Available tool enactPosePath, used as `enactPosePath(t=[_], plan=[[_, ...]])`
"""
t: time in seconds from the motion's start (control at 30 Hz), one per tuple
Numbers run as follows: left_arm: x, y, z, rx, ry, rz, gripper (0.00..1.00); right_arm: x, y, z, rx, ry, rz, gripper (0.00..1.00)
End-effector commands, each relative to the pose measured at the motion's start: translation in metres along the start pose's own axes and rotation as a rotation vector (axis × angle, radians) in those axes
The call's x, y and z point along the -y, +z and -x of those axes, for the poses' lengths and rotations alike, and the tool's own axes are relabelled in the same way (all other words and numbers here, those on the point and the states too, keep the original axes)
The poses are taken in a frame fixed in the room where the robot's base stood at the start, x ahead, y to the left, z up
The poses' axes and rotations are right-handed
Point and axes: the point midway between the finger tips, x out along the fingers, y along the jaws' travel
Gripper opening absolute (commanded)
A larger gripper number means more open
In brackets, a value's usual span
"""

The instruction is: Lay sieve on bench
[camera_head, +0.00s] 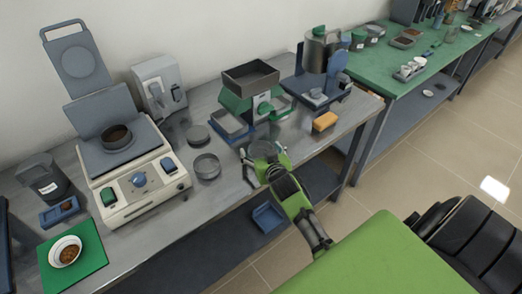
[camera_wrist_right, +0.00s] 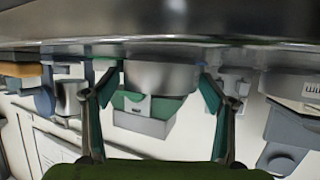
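My right gripper (camera_head: 264,156) is low over the front part of the bench, with its fingers pointing to the back. In the right wrist view, which is upside down, a grey round metal piece (camera_wrist_right: 160,76) that looks like the sieve is between the two fingertips, close to the bench surface (camera_wrist_right: 250,30). Whether the fingertips press on it or stand just clear, I cannot tell. A separate shallow round metal ring (camera_head: 206,167) rests on the bench left of the gripper. My left gripper is out of view.
A dark round lid (camera_head: 197,135) lies behind the ring. A cream control unit (camera_head: 140,182) stands at left. Behind my gripper are a dark tray (camera_head: 250,75) and a green-and-grey box (camera_wrist_right: 150,110). An orange block (camera_head: 325,121) lies to the right, near the bench's front edge.

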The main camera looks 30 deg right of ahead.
Motion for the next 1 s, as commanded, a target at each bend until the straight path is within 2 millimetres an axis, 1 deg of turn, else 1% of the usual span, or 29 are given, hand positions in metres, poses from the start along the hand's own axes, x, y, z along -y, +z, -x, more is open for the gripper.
enactPosePath(t=[0.23,0.37,0.47,0.7,0.8,0.9,1.0], plan=[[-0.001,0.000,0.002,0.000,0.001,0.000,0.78,0.000,-0.002,0.001,0.000,0.000,0.000,0.76],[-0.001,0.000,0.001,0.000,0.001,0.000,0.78,0.000,-0.001,0.011,0.000,-0.001,0.000,0.76],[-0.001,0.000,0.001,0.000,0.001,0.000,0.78,0.000,0.000,0.027,0.001,0.000,-0.001,0.76],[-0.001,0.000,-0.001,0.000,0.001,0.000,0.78,0.000,0.000,0.074,0.001,0.000,-0.001,0.76],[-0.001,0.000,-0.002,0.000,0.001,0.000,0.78,0.000,-0.001,0.092,0.000,0.000,-0.001,0.76],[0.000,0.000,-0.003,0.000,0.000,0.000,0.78,0.000,0.000,0.105,0.001,0.000,0.000,0.76],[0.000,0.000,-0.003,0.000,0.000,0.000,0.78,0.000,-0.001,0.115,0.000,0.000,0.000,0.76]])
